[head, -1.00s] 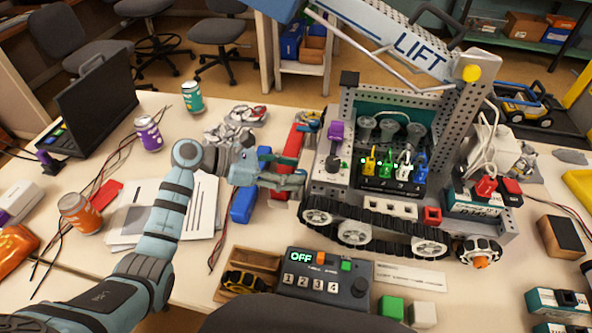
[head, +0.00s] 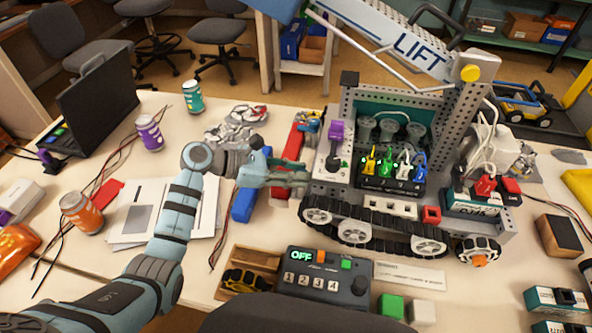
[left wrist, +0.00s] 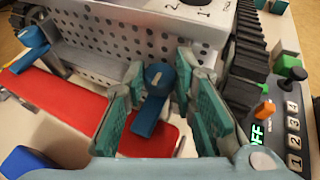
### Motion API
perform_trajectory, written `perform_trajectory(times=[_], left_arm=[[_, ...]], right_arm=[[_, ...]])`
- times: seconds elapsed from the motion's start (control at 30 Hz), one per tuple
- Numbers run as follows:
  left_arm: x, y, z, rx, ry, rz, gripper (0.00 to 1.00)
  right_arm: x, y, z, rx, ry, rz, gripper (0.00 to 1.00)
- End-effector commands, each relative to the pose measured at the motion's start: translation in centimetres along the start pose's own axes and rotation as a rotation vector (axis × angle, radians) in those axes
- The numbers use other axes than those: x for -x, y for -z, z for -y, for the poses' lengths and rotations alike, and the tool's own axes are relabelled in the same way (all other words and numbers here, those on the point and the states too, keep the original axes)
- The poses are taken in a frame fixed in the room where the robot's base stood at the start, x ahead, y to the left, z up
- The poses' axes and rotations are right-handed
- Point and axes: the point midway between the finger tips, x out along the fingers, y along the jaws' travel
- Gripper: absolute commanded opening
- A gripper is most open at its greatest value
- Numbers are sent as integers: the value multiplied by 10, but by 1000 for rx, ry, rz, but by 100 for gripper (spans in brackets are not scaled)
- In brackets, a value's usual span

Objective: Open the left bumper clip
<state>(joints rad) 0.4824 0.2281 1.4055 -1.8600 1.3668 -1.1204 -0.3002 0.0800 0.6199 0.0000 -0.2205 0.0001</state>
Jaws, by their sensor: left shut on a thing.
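The red bumper (left wrist: 70,105) lies along the perforated side of the tracked robot (head: 385,195); it also shows in the head view (head: 293,142). Two blue clips sit at the bumper in the left wrist view: a near clip (left wrist: 155,100) with its lever between my finger pads, and a far clip (left wrist: 30,55) at the upper left. My left gripper (head: 303,181) is at the near end of the bumper, shut on the near clip's lever; its teal pads (left wrist: 162,108) stand either side of it. In the head view my gripper hides this clip. My right gripper is out of view.
A control box reading OFF (head: 325,278) and a wooden tray (head: 235,262) stand in front. A blue block (head: 243,205) lies just left of the bumper, below my gripper. Crumpled foil (head: 232,130), cans and a laptop (head: 97,100) are further left.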

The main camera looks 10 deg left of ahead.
Motion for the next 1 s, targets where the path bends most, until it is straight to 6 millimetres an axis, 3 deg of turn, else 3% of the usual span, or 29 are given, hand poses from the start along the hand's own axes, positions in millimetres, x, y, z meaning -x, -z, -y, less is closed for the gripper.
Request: perform_trajectory(times=[0.37,1.0], left_arm=[[2,-6,4,76,-180,1,0],[-1,-10,10,287,-684,0,0]], right_arm=[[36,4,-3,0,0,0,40],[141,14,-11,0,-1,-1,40]])
